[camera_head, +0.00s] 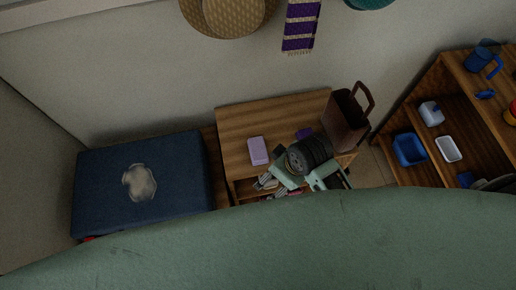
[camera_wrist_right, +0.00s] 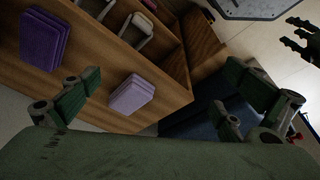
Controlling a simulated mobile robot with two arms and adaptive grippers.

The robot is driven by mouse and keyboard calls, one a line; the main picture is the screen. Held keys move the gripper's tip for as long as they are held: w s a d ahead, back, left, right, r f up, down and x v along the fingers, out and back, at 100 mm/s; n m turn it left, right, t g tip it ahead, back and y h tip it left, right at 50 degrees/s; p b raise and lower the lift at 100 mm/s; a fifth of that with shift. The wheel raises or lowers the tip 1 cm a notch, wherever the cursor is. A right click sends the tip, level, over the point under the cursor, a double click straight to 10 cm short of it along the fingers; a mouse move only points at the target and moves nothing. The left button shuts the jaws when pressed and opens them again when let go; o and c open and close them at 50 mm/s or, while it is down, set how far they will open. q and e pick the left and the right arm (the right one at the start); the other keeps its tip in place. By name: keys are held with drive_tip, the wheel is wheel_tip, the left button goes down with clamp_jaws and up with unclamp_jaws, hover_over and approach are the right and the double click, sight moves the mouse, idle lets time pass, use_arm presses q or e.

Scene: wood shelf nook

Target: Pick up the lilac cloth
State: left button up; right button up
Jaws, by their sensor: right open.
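The lilac cloth (camera_head: 258,150) is a folded pale-purple stack lying flat on the wooden desk top (camera_head: 240,120). In the right wrist view the lilac cloth (camera_wrist_right: 132,93) lies near the edge of the wood, between the spread fingers and apart from them. My right gripper (camera_head: 303,180) is over the desk's front, to the right of the cloth; its green fingers also show in the right wrist view (camera_wrist_right: 162,95), open and empty. A darker purple folded cloth (camera_wrist_right: 45,40) lies beside the lilac one, partly hidden by my wrist in the head view (camera_head: 304,133).
A brown basket with a handle (camera_head: 346,118) stands at the desk's right end. A blue ottoman-like block (camera_head: 100,190) with a pale crumpled patch is at left. A wooden shelf (camera_head: 440,85) with a blue bin (camera_head: 409,150) and a white tray (camera_head: 448,149) is at right.

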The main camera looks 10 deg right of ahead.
drive_tip(key=w+a+n+g, duration=0.1)
drive_tip(key=w+a+n, duration=0.4)
drive_tip(key=w+n, duration=0.15)
drive_tip(key=n+g+h, duration=0.1)
drive_tip(key=n, duration=0.3)
hover_over(258, 148)
drive_tip(key=shift+s+a+r+m, duration=0.1)
drive_tip(key=shift+s+a+m, duration=0.15)
drive_tip(key=shift+s+a, duration=0.1)
drive_tip(key=shift+w+d+h, duration=0.2)
drive_tip(key=shift+w+h, duration=0.1)
drive_tip(key=shift+w+n, duration=0.15)
drive_tip(key=shift+n, duration=0.25)
wheel_tip(258, 148, down, 8)
drive_tip(key=shift+d+r, duration=0.15)
drive_tip(key=shift+r, duration=0.05)
drive_tip(key=shift+c, duration=0.5)
drive_tip(key=c, duration=1.1)
